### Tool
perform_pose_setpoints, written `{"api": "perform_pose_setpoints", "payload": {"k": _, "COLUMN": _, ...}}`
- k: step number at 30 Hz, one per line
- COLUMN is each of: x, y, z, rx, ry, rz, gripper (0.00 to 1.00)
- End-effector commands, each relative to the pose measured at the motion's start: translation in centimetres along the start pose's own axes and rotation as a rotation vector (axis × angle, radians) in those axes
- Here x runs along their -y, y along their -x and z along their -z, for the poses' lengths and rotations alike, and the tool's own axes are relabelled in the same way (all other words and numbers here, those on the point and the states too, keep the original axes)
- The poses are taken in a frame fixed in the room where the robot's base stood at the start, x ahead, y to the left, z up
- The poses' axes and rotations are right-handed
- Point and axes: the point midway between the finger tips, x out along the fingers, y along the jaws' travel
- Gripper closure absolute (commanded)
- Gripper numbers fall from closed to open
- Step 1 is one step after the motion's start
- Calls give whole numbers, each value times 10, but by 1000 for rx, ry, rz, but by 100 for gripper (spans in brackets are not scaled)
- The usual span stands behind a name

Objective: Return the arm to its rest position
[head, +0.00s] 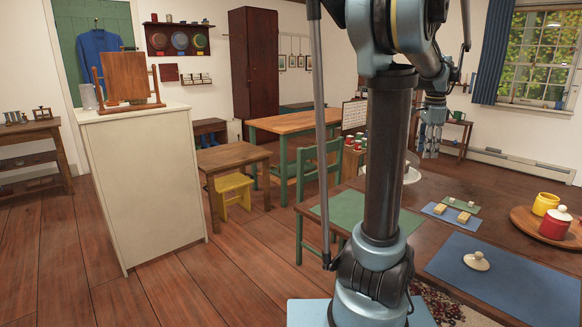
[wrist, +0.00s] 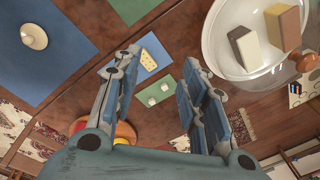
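My gripper (head: 432,132) hangs above the far side of the brown table in the head view, pointing down. In the wrist view my gripper (wrist: 158,98) has its two blue-grey fingers spread apart with nothing between the tips. It is open and touches nothing that I can see. My arm rises from its base at the lower middle of the head view and bends over at the top.
The brown table (head: 435,193) holds a blue mat (head: 510,280) with a cream lid (head: 477,261), a small blue mat with blocks, and a round tray with a yellow pot (head: 545,204) and red pot (head: 555,226). A white cabinet (head: 145,190) stands left.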

Motion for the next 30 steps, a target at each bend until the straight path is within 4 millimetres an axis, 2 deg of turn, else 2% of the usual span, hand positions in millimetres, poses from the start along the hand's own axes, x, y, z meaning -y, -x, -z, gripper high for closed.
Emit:
{"api": "perform_pose_setpoints", "payload": {"k": 1, "x": -9, "y": -3, "z": -22, "rx": 1, "ry": 74, "rz": 5, "gripper": 61}}
{"api": "perform_pose_setpoints", "payload": {"k": 6, "x": -40, "y": -16, "z": -80, "rx": 0, "ry": 323, "rz": 23, "gripper": 61}}
{"api": "perform_pose_setpoints", "payload": {"k": 15, "x": -106, "y": -50, "z": -164, "rx": -4, "ry": 761, "rz": 56, "gripper": 61}}
{"api": "perform_pose_setpoints", "payload": {"k": 24, "x": -179, "y": -102, "z": -225, "rx": -15, "ry": 1199, "rz": 92, "gripper": 61}}
{"api": "perform_pose_setpoints", "payload": {"k": 30, "x": -225, "y": -142, "z": -251, "rx": -26, "ry": 1473, "rz": 118, "gripper": 61}}
